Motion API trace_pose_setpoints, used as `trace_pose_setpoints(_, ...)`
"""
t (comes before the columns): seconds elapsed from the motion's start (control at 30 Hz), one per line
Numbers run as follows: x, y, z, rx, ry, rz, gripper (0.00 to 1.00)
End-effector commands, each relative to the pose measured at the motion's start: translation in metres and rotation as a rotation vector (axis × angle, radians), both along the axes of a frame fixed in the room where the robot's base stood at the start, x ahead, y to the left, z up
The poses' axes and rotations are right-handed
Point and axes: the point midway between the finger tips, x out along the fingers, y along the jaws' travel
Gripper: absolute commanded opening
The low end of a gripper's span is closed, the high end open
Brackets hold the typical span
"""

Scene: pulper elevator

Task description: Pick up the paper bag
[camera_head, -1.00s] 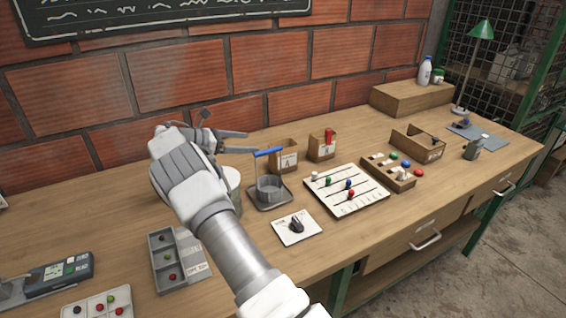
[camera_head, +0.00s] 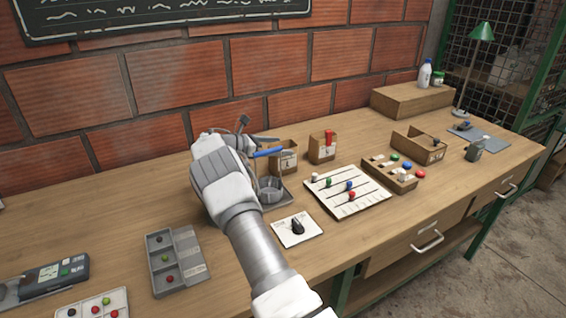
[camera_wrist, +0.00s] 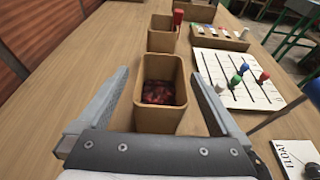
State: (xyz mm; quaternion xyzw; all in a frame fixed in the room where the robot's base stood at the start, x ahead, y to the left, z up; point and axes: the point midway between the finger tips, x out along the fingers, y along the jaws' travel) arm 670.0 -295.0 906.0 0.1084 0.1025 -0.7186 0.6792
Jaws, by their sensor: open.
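Two open-topped brown paper bags stand on the bench by the brick wall. The nearer paper bag (camera_head: 287,158) carries a pale label and holds dark red cherries, seen in the wrist view (camera_wrist: 160,115). The farther bag (camera_head: 322,148) has a red object at its top; it also shows in the wrist view (camera_wrist: 162,38). My gripper (camera_head: 272,145) is open and empty beside the nearer bag. In the wrist view its fingers (camera_wrist: 160,78) spread to the left and right of this bag, with gaps on both sides. Contact with the bag is not visible.
A metal cup (camera_head: 270,188) with a blue handle stands close to my gripper, partly hidden by my arm. A peg board (camera_head: 347,192), a sorting tray (camera_head: 392,176) and a FLOAT card (camera_head: 297,230) lie to the right. The brick wall (camera_head: 210,90) rises behind.

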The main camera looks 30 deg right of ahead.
Motion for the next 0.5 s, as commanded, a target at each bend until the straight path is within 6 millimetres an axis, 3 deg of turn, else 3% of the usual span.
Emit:
trace_pose_setpoints(0.3,-0.005,-0.042,-0.014,0.0,0.001,-0.002,1.0)
trace_pose_setpoints(0.5,-0.004,-0.046,-0.014,0.0,0.0,0.0,1.0)
